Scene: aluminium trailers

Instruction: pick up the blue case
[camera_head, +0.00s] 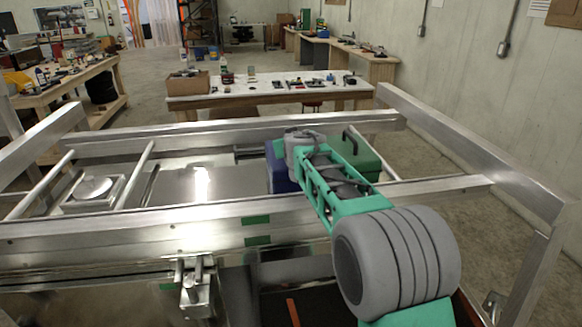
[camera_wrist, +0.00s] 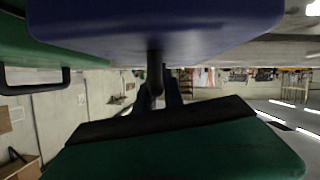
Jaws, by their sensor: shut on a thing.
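The blue case (camera_head: 276,176) is on the trailer bed in the head view, mostly hidden behind my arm. In the wrist view the blue case (camera_wrist: 160,36) fills the top of the picture, with a dark handle edge-on at its middle. My gripper (camera_wrist: 158,88) has its dark fingers together on that handle. The fingers are hidden by my arm in the head view. I cannot tell whether the case touches the bed.
A green case (camera_head: 361,158) with a black handle stands just right of the blue one. Trailer rails (camera_head: 250,130) surround the bed. A metal plate (camera_head: 195,184) lies to the left. A white-topped workbench (camera_head: 262,92) stands beyond.

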